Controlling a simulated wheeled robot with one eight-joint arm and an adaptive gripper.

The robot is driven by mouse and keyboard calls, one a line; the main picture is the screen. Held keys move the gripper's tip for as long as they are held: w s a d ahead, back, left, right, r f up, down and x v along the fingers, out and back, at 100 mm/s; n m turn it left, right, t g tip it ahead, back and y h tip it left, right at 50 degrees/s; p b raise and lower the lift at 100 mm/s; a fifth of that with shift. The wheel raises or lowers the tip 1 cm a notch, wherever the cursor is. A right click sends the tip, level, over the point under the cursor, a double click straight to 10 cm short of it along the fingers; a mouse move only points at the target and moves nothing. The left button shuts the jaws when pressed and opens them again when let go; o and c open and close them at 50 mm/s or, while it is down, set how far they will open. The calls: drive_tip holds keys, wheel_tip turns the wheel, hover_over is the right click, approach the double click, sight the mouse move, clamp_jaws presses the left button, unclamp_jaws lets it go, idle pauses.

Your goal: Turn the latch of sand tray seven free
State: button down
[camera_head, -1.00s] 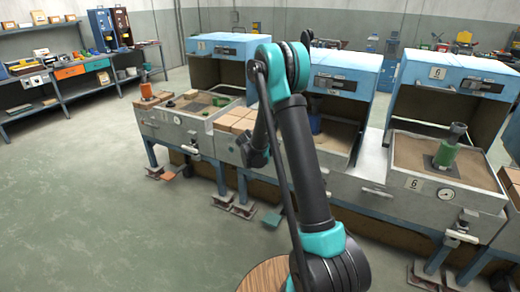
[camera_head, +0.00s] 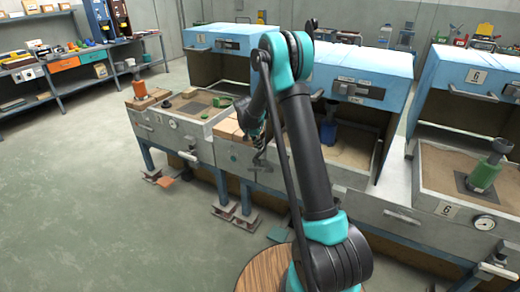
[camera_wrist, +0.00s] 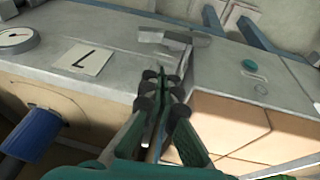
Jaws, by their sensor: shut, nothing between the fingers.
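Sand tray seven (camera_wrist: 118,62) shows in the wrist view with its grey front wall. Its number plate (camera_wrist: 85,58) appears upside down. The latch (camera_wrist: 180,40) is a pale grey handle on that wall, beyond my fingertips. My gripper (camera_wrist: 163,75) is shut and empty, over the tray's edge, and looks apart from the latch. In the head view my gripper (camera_head: 258,160) is by the bench front, left of my arm. The arm covers part of tray seven (camera_head: 345,179) there, and I cannot make out its latch.
A gauge (camera_wrist: 15,38) and a blue cylinder (camera_wrist: 34,134) are at the left of the wrist view. Tan bricks (camera_wrist: 228,122) lie to the right. In the head view tray six (camera_head: 437,207) stands at the right. The floor (camera_head: 80,210) at the left is clear.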

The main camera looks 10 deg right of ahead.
sight(268, 168)
drive_tip(key=x, duration=0.7)
drive_tip(key=s+x, duration=0.1)
drive_tip(key=x, duration=0.2)
drive_tip(key=shift+w+d+f, duration=0.1)
drive_tip(key=shift+d+f, duration=0.05)
drive_tip(key=shift+f, duration=0.15)
drive_tip(key=shift+d+f, duration=0.15)
drive_tip(key=shift+f, duration=0.4)
drive_tip(key=shift+s+d+f+t+y, duration=0.15)
drive_tip(key=shift+s+d+t+y, duration=0.2)
drive_tip(key=shift+t+y, duration=0.05)
drive_tip(key=shift+s+d+f, duration=0.3)
drive_tip(key=shift+d+f, duration=0.1)
drive_tip(key=shift+f, duration=0.2)
